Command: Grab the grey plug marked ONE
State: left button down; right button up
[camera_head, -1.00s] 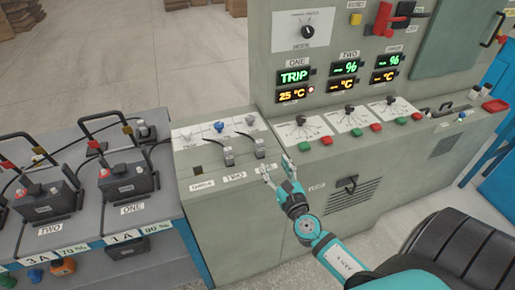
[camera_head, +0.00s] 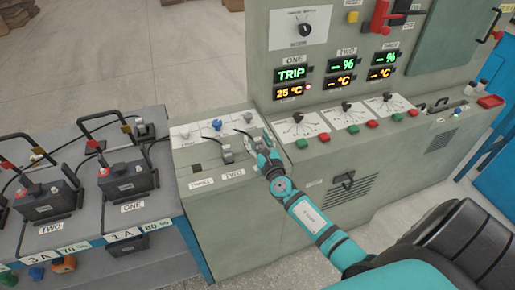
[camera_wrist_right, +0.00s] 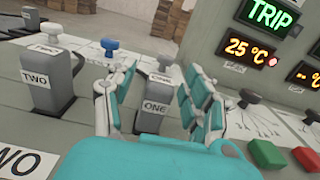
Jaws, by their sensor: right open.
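The grey plug marked ONE (camera_wrist_right: 155,108) stands upright on the sloping top of the grey cabinet. In the right wrist view it is between the two teal-padded fingers of my right gripper (camera_wrist_right: 158,92), with a visible gap on each side. The gripper is open around it and not clamped. In the head view my right gripper (camera_head: 262,152) is at the cabinet's front ledge and hides most of this plug. A similar grey plug marked TWO (camera_wrist_right: 45,80) stands to the left; it also shows in the head view (camera_head: 226,154). My left gripper is not in view.
Knobs, including a blue one (camera_wrist_right: 110,46), stand behind the plugs. Green (camera_wrist_right: 268,153) and red (camera_wrist_right: 305,157) buttons are to the right of the gripper. Batteries with cables, one marked ONE (camera_head: 127,180), stand on a bench (camera_head: 165,195) at left. The display reads TRIP (camera_head: 292,74).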

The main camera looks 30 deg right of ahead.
jog(key=shift+s, duration=0.1)
grip_shut()
jog(key=shift+r, duration=0.1)
dwell(0.3)
